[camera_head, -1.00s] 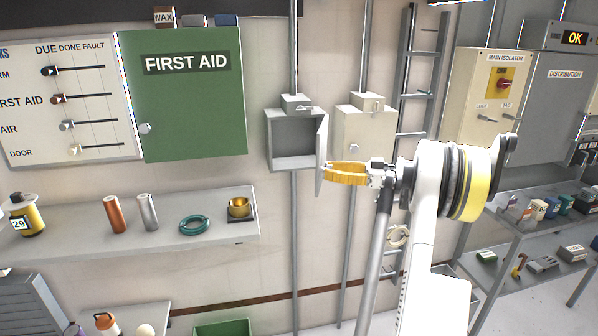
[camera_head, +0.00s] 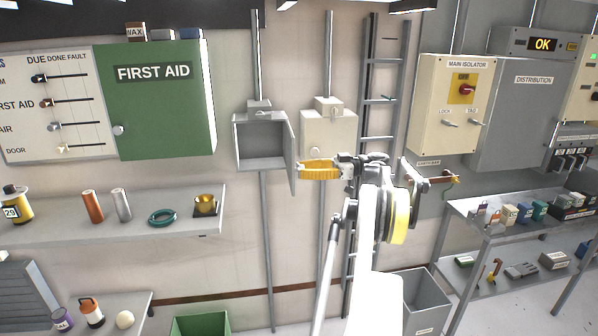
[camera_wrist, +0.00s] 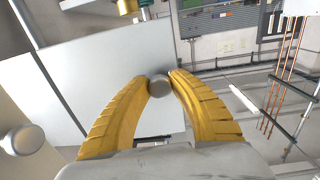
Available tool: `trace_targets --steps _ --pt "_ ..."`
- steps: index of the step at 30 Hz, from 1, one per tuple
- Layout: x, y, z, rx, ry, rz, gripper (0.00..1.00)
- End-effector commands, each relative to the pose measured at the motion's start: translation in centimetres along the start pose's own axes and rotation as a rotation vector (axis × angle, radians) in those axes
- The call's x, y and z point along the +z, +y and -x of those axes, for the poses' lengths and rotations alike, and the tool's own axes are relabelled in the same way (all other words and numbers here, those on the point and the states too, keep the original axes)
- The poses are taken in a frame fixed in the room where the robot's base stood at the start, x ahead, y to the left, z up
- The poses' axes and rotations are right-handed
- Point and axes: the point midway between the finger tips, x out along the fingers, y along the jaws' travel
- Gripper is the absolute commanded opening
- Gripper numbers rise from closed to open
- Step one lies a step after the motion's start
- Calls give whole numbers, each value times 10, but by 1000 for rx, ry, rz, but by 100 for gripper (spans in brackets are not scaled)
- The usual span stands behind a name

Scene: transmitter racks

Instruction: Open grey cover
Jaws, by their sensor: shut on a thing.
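The grey cover (camera_head: 292,152) is the hinged door of a small grey wall box (camera_head: 240,150). It stands swung open to the right, seen nearly edge-on, and the box's dark inside shows. My gripper (camera_head: 301,170) is at the cover's lower free edge, its yellow fingers coming from the right. In the wrist view the grey cover (camera_wrist: 100,70) fills the left and middle. There my gripper (camera_wrist: 160,84) is shut on the cover's round grey knob (camera_wrist: 159,87), which sits between the fingertips.
A cream box (camera_head: 313,128) hangs just right of the grey box, close to my gripper. Its round knob (camera_wrist: 22,140) seems to show at the wrist view's left. A green FIRST AID cabinet (camera_head: 165,110) is left. A shelf (camera_head: 60,232) holds small items.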

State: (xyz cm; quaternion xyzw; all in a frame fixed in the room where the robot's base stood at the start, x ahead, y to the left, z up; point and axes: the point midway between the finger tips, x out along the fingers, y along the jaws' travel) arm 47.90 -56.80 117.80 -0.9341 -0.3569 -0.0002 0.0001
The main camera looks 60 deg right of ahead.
Motion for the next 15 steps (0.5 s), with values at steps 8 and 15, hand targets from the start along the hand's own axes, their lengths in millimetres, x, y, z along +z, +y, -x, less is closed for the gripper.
trace_targets --steps 8,15 --pt "2 -1 0 -2 -3 -1 40" --pt "1 0 0 0 -2 -1 50"
